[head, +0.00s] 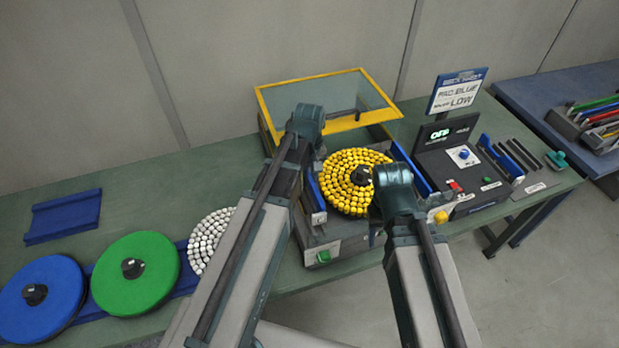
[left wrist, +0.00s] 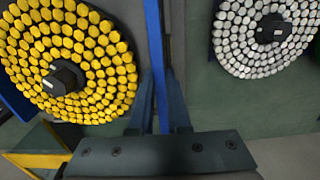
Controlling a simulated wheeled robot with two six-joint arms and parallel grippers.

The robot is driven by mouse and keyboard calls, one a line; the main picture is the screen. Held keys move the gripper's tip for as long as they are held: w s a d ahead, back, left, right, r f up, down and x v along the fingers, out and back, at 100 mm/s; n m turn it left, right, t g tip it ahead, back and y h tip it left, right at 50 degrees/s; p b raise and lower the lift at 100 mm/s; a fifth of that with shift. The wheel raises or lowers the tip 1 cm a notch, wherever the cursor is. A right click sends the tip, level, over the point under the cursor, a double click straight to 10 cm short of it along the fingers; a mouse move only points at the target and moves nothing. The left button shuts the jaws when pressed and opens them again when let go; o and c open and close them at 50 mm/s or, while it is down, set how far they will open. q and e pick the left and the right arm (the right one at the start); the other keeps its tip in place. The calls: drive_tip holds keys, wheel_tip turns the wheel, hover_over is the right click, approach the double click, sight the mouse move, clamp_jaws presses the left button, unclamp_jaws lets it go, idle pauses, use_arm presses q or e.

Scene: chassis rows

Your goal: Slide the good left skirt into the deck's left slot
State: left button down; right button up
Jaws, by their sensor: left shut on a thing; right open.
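The left skirt, a thin blue panel, shows edge-on in the left wrist view (left wrist: 154,55), where my left gripper (left wrist: 160,112) is shut on it. In the head view the blue skirt (head: 314,192) stands at the left side of the deck (head: 322,238), beside the yellow-studded disc (head: 345,180); it also shows in the left wrist view (left wrist: 95,65). My left arm hides part of the skirt and my left jaws there. The left slot is hidden, so I cannot tell whether the skirt is in it. My right arm stands before the deck's right side; its jaws cannot be made out.
A yellow-framed clear cover (head: 330,100) stands open behind the deck. White (head: 207,240), green (head: 135,270) and blue (head: 40,297) discs lie to the left. A control panel (head: 455,160) and a sign (head: 457,92) stand right. The table behind the green disc is mostly clear.

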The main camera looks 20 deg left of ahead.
sight(309, 193)
use_arm(q)
drive_tip(key=shift+f, duration=0.1)
wheel_tip(309, 193, down, 4)
drive_tip(key=b, duration=0.4)
drive_tip(key=shift+f+b, duration=0.25)
drive_tip(key=shift+b, duration=0.1)
drive_tip(key=shift+f+b, duration=1.4)
idle(0.7)
drive_tip(key=shift+f+b, duration=0.35)
drive_tip(key=shift+f+b, duration=0.45)
drive_tip(key=shift+b, duration=0.05)
drive_tip(key=c, duration=0.8)
unclamp_jaws()
drive_tip(key=shift+r, duration=0.25)
